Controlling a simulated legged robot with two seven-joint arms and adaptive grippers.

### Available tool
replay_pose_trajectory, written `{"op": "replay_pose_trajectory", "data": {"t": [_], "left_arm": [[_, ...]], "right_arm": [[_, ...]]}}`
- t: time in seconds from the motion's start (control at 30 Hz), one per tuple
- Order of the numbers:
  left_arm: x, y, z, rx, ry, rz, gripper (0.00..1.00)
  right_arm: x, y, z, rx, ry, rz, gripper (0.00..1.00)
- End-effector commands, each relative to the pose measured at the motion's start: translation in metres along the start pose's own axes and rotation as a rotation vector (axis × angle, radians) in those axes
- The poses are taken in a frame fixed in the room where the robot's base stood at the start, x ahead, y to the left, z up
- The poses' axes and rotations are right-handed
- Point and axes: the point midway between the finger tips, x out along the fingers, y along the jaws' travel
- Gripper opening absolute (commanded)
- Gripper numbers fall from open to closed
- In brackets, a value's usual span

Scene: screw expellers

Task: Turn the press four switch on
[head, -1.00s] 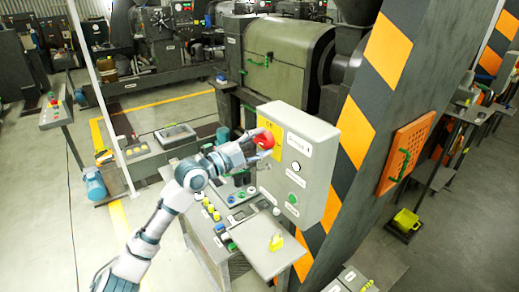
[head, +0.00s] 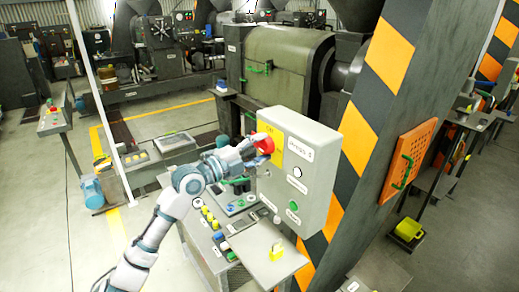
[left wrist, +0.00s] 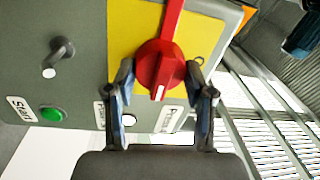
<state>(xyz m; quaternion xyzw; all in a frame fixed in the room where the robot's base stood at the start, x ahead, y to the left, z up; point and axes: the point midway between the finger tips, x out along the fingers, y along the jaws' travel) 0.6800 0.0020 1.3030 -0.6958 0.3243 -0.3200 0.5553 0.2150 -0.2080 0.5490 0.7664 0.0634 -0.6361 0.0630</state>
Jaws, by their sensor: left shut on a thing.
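A grey control box (head: 308,185) stands by the striped pillar, with a yellow plate and a label that seems to read Press with a number. A red rotary switch (head: 266,145) sits on the yellow plate. My right gripper is not in view.
The box also carries a green button (head: 293,206) and a white one (head: 297,172). Below it is a console (head: 228,240) with several buttons and a flat shelf (head: 262,252) jutting forward. The striped pillar (head: 365,110) stands right behind the box. Open floor (head: 50,220) lies at the left.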

Motion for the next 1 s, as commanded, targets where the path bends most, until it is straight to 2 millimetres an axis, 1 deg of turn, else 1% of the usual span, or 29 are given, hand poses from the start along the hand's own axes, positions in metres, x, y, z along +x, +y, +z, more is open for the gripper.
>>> {"op": "replay_pose_trajectory", "data": {"t": [0.03, 0.07, 0.1, 0.43, 0.53, 0.67, 0.9, 1.0], "left_arm": [[0.001, 0.004, 0.002, 0.000, -0.003, 0.007, 0.61], [0.001, 0.004, 0.002, 0.000, -0.003, 0.006, 0.68], [0.001, 0.003, 0.001, 0.000, -0.002, 0.006, 0.78], [-0.002, 0.001, -0.001, 0.000, -0.001, 0.002, 0.79], [-0.009, 0.000, 0.000, 0.001, -0.001, 0.000, 0.79], [-0.031, 0.002, 0.001, 0.001, -0.002, 0.003, 0.79], [-0.085, 0.003, 0.002, 0.000, -0.003, 0.004, 0.79], [-0.101, 0.003, 0.002, -0.001, -0.003, 0.004, 0.79]], "right_arm": [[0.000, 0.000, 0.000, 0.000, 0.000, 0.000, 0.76], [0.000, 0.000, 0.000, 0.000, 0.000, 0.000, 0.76], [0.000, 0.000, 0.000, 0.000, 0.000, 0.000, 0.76], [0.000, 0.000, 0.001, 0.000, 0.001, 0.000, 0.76], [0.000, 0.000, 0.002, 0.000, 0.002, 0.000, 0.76], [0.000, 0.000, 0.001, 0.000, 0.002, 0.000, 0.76], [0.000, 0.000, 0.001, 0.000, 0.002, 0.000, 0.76], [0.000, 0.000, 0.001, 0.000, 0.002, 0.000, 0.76]]}}
